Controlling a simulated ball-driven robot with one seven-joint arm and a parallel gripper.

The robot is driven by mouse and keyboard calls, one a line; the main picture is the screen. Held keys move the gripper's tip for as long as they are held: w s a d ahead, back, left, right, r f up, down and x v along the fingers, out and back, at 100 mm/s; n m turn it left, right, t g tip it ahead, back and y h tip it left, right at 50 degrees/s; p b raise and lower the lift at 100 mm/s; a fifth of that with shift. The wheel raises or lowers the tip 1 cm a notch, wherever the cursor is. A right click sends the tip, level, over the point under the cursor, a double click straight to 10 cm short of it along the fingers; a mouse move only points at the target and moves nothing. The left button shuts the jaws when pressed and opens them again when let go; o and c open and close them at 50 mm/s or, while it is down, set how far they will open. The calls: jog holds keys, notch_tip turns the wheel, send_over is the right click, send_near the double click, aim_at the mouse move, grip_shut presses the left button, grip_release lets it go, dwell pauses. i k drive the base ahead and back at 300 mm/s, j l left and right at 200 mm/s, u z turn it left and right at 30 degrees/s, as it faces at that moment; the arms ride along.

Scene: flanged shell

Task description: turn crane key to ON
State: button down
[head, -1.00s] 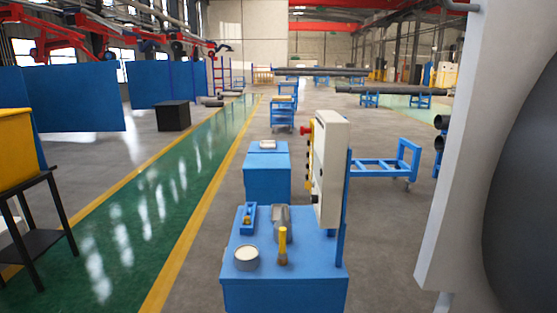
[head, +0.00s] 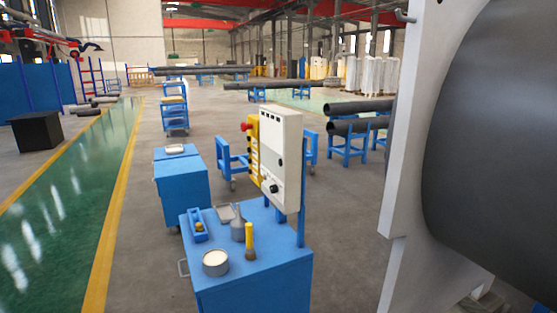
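A pale control box (head: 281,158) stands on a blue post above a blue workbench (head: 262,276) in the middle of the head view. A dark knob (head: 274,188) sits low on its front face; I cannot tell whether it is the crane key or which way it points. A red button (head: 246,126) sticks out on the box's left side, above a yellow unit (head: 253,150). Labels are too small to read. My gripper is not in view.
On the bench are a round tin (head: 215,263), a yellow-handled brush (head: 249,241), a grey funnel-like item (head: 237,224) and a blue tool (head: 198,226). A large dark cylinder (head: 490,150) and white panel (head: 418,130) block the right. The green walkway (head: 60,210) is clear.

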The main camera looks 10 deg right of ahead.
aim_at(260, 179)
jog(key=i+j+u, duration=0.7)
jog(key=i, duration=0.25)
jog(key=i+j+u, duration=0.3)
jog(key=i, duration=0.2)
jog(key=i+u, duration=0.35)
jog(key=i, duration=0.15)
jog(key=i+z, duration=0.3)
jog(key=i+j+z, duration=0.3)
jog(key=i, duration=0.15)
jog(key=i+j+z, duration=0.3)
jog(key=i+l, duration=0.05)
jog(key=l, duration=0.05)
